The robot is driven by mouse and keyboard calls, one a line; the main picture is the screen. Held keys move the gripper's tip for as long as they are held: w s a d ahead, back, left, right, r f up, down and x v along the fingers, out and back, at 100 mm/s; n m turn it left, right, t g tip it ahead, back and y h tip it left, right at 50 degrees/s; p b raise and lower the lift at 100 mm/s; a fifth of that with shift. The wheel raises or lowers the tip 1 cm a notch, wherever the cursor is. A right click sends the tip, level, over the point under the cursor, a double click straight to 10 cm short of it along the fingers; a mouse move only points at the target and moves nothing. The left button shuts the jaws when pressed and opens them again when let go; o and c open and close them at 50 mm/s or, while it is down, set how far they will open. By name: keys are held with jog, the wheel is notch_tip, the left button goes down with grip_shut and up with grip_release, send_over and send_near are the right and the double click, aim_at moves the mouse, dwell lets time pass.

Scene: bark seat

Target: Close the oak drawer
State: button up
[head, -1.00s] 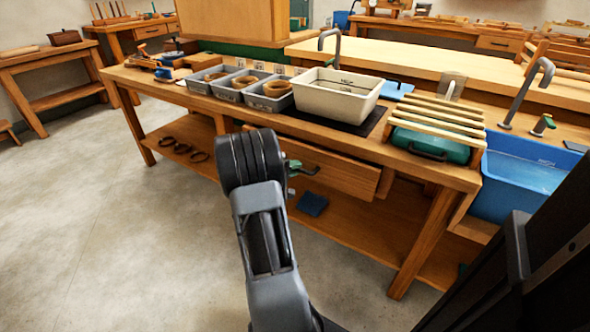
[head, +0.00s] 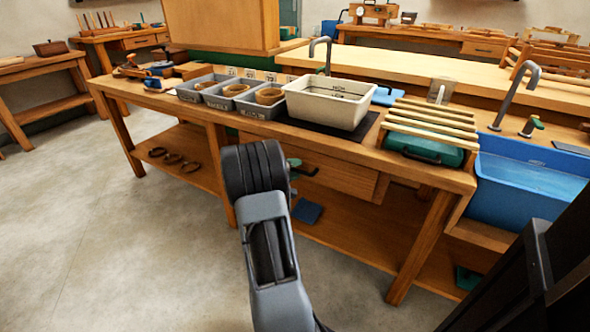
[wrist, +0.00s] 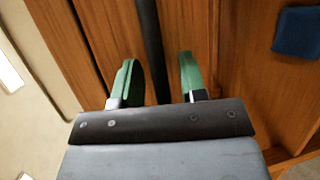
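The oak drawer (head: 335,176) is under the front of the workbench top and appears to stand partly out, with a strip of its side showing at the right. Its dark bar handle (head: 306,172) shows on the front. My gripper (head: 294,168) is at the drawer front, near the handle, partly hidden behind my own wrist. In the wrist view its two green fingers (wrist: 158,75) are apart, and the dark handle bar (wrist: 149,40) runs in the space between them. Whether a finger touches the bar or the wood (wrist: 185,25) I cannot tell.
The workbench top (head: 225,121) carries grey bins (head: 262,112), a white tub (head: 325,104) and a slatted rack (head: 430,120). A blue piece (head: 307,211) lies on the lower shelf (head: 345,240). A bench leg (head: 424,245) stands to the right. Floor at left is clear.

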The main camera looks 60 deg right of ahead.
jog(key=p+v, duration=0.3)
jog(key=v, duration=1)
jog(key=shift+a+r, duration=0.15)
jog(key=shift+a, duration=0.25)
jog(key=shift+w, duration=0.1)
jog(key=s+a+r+n+t+y+p, duration=0.1)
jog(key=s+a+r+t+y+p, duration=0.2)
jog(key=a+r+p, duration=0.7)
jog(key=s+a+r+n+t+y+p, duration=0.1)
jog(key=s+a+r+t+y+p, duration=0.2)
jog(key=a+r+y+p, duration=0.4)
jog(key=s+a+r+n+t+y+p, duration=0.1)
jog(key=a+r+y+p, duration=0.4)
jog(key=a+r+p, duration=0.9)
notch_tip(320, 180, up, 5)
jog(key=s+a+t, duration=0.1)
jog(key=s, duration=0.1)
jog(key=shift+s+a+f+t, duration=0.25)
jog(key=shift+a+t, duration=0.1)
jog(key=shift+t, duration=0.05)
jog(key=shift+d, duration=0.2)
